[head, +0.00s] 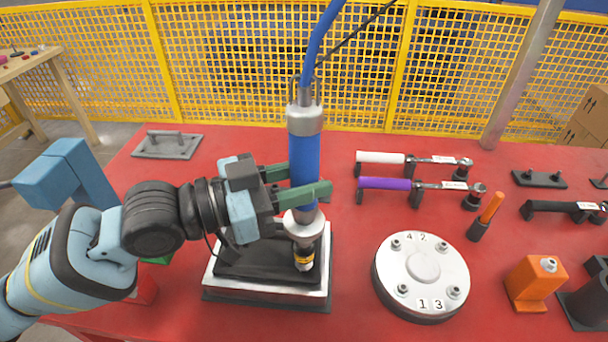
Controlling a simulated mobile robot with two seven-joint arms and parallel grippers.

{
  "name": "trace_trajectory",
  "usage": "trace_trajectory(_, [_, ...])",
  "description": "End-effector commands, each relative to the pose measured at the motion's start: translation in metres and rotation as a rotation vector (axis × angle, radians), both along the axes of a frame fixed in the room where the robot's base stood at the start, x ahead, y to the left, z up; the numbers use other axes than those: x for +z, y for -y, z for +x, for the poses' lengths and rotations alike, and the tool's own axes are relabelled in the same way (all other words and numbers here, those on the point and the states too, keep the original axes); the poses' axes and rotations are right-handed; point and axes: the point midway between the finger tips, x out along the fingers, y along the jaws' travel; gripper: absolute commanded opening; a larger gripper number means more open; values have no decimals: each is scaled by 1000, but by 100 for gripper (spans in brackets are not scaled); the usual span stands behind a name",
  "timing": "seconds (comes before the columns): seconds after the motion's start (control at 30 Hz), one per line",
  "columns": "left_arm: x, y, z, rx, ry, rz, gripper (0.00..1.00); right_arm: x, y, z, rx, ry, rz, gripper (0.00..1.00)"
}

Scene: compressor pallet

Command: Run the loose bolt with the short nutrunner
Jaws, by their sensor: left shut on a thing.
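My left gripper (318,190) is shut on the blue body of the nutrunner (304,150), which stands upright with a blue hose rising from its top. Its silver lower end and yellow-banded socket (304,257) are over a black-topped stand with a silver base (225,283); I cannot tell whether it touches the stand. A round silver flange (423,310) lies to the right, with several bolts marked 1 to 4. Bolt 4 (396,244), bolt 2 (441,246), bolt 1 (403,289) and bolt 3 (454,292) show. I cannot tell which is loose. My right gripper is out of view.
Torque wrenches with a white handle (381,157) and a purple handle (385,183) rest behind the flange on the red table (350,140). An orange-handled tool (491,207), a black wrench (550,206) and an orange block (535,283) are at right. A grey plate (167,145) lies back left.

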Motion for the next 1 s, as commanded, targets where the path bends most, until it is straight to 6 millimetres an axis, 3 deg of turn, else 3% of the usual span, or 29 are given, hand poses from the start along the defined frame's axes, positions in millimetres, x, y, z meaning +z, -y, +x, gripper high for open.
trace_trajectory(1.0, [-13,0,0,0,4,-5,0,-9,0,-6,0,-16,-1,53])
